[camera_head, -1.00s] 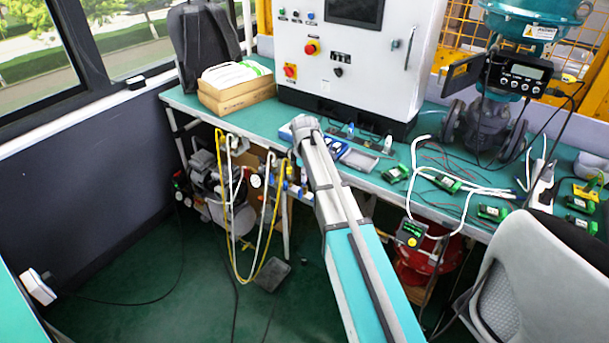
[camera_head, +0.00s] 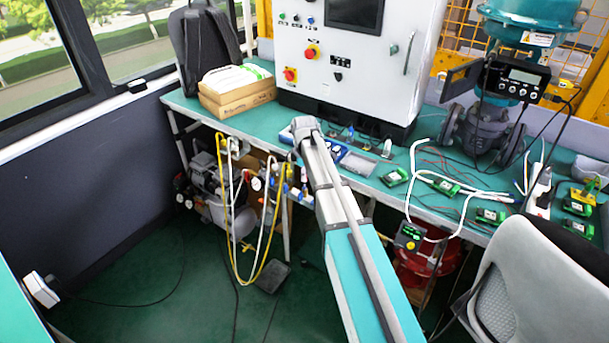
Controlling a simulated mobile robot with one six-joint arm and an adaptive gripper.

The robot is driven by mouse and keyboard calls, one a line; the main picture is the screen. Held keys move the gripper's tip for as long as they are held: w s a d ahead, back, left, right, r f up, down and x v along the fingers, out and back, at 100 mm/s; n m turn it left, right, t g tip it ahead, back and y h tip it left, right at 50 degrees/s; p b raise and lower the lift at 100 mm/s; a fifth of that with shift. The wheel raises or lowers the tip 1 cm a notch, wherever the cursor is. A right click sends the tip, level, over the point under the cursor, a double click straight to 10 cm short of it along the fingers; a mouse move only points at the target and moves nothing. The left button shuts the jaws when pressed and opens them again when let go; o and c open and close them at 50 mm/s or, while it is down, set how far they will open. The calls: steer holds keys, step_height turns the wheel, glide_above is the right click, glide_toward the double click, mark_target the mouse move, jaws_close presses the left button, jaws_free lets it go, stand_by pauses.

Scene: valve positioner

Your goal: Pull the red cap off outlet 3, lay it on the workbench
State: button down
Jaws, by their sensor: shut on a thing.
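The teal workbench (camera_head: 250,121) runs along the wall, with bare surface left of my arm. Below its front edge hang small fittings with blue and pale parts (camera_head: 294,187), partly behind my arm. Yellow and white hoses (camera_head: 222,190) loop beside them. I cannot make out the red cap or which fitting is outlet 3; they are too small or hidden. My arm reaches from the bottom of the picture up to the bench edge, and its end with my gripper is hidden behind the arm's own links.
A white control cabinet (camera_head: 352,85) stands on the bench, with boxes (camera_head: 237,92) to its left. A grey chair (camera_head: 500,297) stands at lower right, and a compressor (camera_head: 211,190) is under the bench.

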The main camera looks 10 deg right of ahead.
steer(key=shift+r+p, duration=1.1)
steer(key=shift+r, duration=0.2)
